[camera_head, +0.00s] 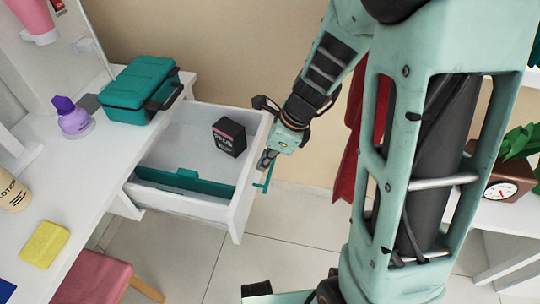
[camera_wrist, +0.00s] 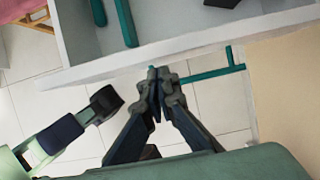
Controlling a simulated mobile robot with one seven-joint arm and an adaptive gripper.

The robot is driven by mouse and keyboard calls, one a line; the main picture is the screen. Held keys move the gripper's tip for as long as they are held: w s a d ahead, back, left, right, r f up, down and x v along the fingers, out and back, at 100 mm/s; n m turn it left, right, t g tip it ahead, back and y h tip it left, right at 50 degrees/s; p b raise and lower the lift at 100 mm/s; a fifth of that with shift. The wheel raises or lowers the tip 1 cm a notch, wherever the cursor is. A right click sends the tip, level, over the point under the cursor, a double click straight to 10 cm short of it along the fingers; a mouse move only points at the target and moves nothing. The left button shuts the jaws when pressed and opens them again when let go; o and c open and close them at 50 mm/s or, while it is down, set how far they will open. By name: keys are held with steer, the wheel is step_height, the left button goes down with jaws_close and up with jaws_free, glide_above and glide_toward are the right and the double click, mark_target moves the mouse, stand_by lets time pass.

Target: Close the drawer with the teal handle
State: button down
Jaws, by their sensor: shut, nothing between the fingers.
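The white drawer (camera_head: 239,190) is pulled out of the white vanity table. Its teal bar handle (camera_head: 263,181) is on the front face, and it also shows in the wrist view (camera_wrist: 212,74). My gripper (camera_head: 266,161) is shut and empty at the drawer front, close to the handle. In the wrist view my fingertips (camera_wrist: 158,74) meet beside the drawer front and overlap the handle's left part. I cannot tell whether they touch it. A black box (camera_head: 229,138) and a teal divider (camera_head: 186,180) are inside the drawer.
On the vanity table (camera_head: 91,172) stand a teal case (camera_head: 140,89), a purple bottle (camera_head: 72,117) and a yellow sponge (camera_head: 44,243). A pink stool (camera_head: 94,277) is below. A red cloth (camera_head: 349,150) hangs behind my arm. Tiled floor lies open before the drawer.

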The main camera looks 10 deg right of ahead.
steer(key=shift+x, duration=0.85)
steer(key=shift+a, duration=0.15)
